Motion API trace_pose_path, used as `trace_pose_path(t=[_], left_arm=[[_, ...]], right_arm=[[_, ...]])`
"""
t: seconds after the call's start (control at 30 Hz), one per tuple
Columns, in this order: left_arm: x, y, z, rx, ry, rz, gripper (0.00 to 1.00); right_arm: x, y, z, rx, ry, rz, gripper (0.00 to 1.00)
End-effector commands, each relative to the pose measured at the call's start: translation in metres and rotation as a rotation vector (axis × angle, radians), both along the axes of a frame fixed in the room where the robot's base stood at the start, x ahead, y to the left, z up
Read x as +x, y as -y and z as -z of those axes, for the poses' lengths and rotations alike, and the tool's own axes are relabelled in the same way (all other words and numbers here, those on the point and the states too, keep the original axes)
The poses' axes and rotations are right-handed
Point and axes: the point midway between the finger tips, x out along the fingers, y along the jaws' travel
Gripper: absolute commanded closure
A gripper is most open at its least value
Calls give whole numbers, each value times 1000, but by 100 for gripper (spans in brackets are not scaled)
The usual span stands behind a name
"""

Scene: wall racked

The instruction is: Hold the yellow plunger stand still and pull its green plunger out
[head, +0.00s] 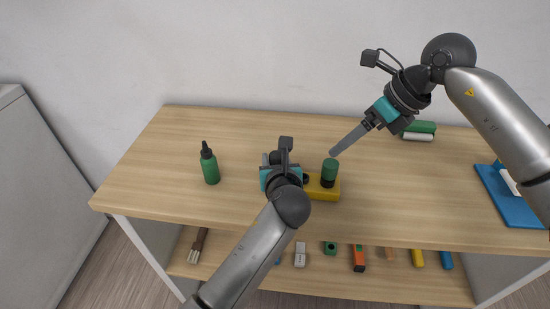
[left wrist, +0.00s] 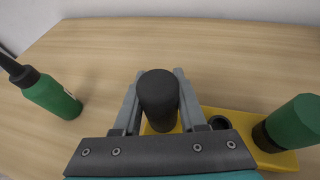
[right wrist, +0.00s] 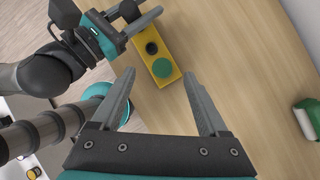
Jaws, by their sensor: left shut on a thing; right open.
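The yellow plunger stand (head: 322,192) is on the wooden tabletop near its front edge. Its green plunger (head: 329,168), with a black lower part, stands upright at the stand's right end; its round top shows in the right wrist view (right wrist: 162,68). My left gripper (head: 284,160) is shut on the stand's black post (left wrist: 158,98), at the other end of the stand. A black-rimmed hole (left wrist: 219,122) lies between post and plunger. My right gripper (head: 334,152) is open and empty, its fingertips above and short of the green plunger.
A green bottle (head: 210,166) with a black nozzle stands at left. A green-and-white item (head: 419,131) lies at the back right, a blue tray-like item (head: 507,198) at far right. Several tools lie on the lower shelf (head: 400,285). The wall (head: 270,55) is behind.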

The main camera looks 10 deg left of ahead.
Motion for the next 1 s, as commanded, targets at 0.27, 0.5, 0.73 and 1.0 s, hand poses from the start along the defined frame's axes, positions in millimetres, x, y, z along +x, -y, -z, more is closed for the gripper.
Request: trace_pose_path(t=[0.27, 0.5, 0.73, 1.0], left_arm=[[0, 0, -1, -1, 1, 0, 100], [0, 0, -1, -1, 1, 0, 100], [0, 0, -1, -1, 1, 0, 100], [0, 0, -1, -1, 1, 0, 100]], right_arm=[[-6, 3, 2, -198, 42, -105, 22], [-3, -4, 24, -202, 37, -108, 22], [3, -14, 57, -200, 37, -106, 22], [9, -23, 85, -200, 39, -105, 22]])
